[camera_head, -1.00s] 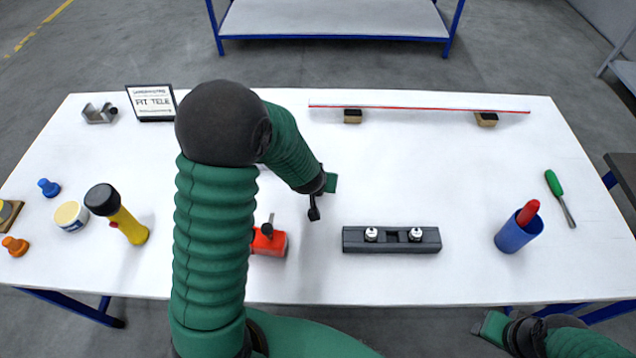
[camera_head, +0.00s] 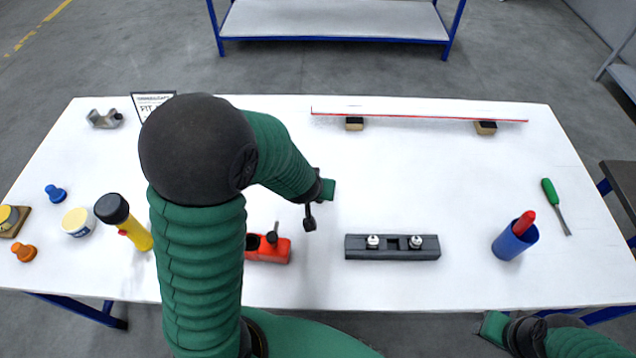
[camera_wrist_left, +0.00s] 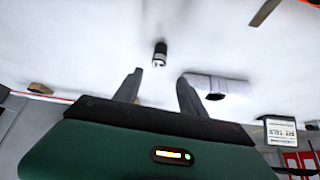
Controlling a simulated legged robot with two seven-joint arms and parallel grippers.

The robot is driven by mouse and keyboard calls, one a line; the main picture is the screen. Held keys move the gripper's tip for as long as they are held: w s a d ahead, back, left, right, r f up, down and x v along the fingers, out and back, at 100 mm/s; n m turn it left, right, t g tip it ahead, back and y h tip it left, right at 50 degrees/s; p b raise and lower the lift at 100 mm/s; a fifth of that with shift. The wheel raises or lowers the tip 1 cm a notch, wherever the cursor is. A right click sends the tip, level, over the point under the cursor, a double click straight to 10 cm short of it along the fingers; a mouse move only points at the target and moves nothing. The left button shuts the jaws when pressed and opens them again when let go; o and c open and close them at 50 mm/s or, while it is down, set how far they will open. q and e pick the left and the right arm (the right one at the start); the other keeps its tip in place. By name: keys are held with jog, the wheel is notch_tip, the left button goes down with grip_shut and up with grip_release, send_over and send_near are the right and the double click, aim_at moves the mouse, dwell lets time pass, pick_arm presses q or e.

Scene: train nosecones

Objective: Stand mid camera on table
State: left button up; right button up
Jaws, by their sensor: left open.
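A small dark cylinder with a pale end (camera_wrist_left: 160,53), which looks like the mid camera, shows in the left wrist view just beyond my fingertips. I cannot tell whether it stands or lies. My left gripper (camera_wrist_left: 159,76) is open and empty, with the cylinder in line with the gap between its fingers. In the head view my left gripper (camera_head: 317,203) hangs over the middle of the table (camera_head: 420,185); the cylinder is not seen there, probably hidden by my arm. My right gripper (camera_head: 495,328) is at the bottom right, off the front edge; its fingers are unclear.
A white object (camera_wrist_left: 222,84) lies beside the right finger. A black block (camera_head: 392,253) with two silver fittings and a red tool (camera_head: 272,250) lie near the front. A blue cup (camera_head: 515,243) stands right. The table's centre right is clear.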

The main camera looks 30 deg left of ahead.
pick_arm(q)
jog(key=s+d+r+m+g+h+p, duration=0.1)
jog(key=s+d+r+m+g+h, duration=0.1)
jog(key=s+d, duration=0.7)
jog(key=s+r+m+g, duration=0.1)
jog(key=s+m, duration=0.1)
jog(key=shift+s+r+m+h, duration=0.15)
jog(key=shift+r+m+h, duration=0.15)
jog(key=shift+r, duration=0.05)
pick_arm(e)
notch_tip(320, 180, up, 2)
jog(key=shift+a+r, duration=0.15)
pick_arm(q)
jog(key=shift+s+d, duration=0.1)
jog(key=shift+d, duration=0.15)
